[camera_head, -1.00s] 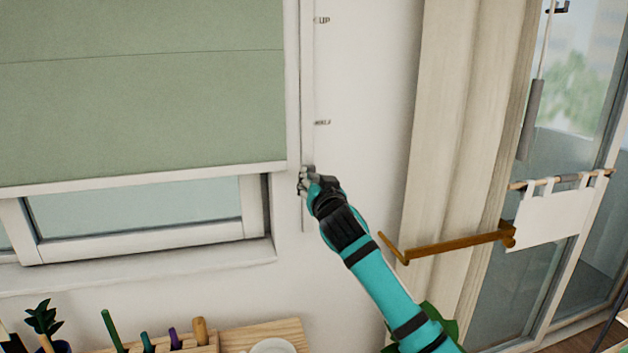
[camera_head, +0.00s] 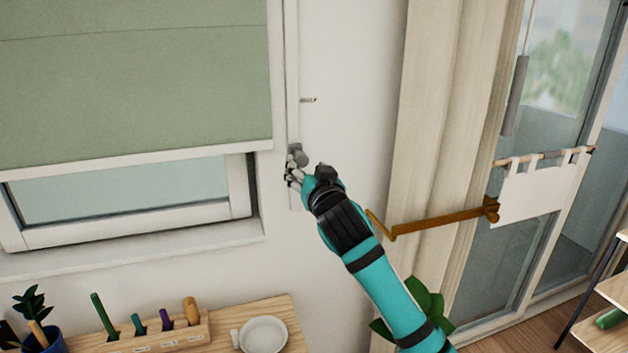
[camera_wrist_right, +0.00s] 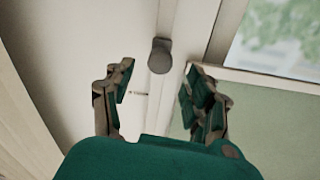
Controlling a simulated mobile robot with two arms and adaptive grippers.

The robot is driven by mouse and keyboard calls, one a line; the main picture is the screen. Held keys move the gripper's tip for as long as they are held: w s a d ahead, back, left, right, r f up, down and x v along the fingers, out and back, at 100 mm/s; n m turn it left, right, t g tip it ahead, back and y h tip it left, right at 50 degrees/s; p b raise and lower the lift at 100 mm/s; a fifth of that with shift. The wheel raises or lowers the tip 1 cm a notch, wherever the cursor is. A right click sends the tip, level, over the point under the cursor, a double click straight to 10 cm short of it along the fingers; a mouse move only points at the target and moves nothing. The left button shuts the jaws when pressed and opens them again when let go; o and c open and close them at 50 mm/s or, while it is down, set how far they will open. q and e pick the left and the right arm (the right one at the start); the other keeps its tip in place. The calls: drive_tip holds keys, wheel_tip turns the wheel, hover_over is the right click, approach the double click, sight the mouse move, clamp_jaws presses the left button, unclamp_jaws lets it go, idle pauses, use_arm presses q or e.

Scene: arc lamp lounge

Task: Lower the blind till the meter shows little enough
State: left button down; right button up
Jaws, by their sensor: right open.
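The green blind (camera_head: 130,75) covers the upper part of the window, and a strip of glass (camera_head: 120,195) shows below its bottom bar. A pale vertical track (camera_head: 292,70) runs beside it on the wall. A grey knob (camera_head: 298,157) sits on the track, below a small mark. My right gripper (camera_head: 293,175) is at the track, just below the knob. In the right wrist view, the fingers (camera_wrist_right: 155,100) are open and empty, and the knob (camera_wrist_right: 160,56) lies beyond the gap between their tips. I cannot make out a meter. My left gripper is not in view.
A wooden desk (camera_head: 285,320) below holds a pen rack (camera_head: 160,335), a white dish (camera_head: 263,335) and a potted plant (camera_head: 35,315).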

drive_tip(key=v, duration=0.5)
drive_tip(key=shift+s, duration=0.3)
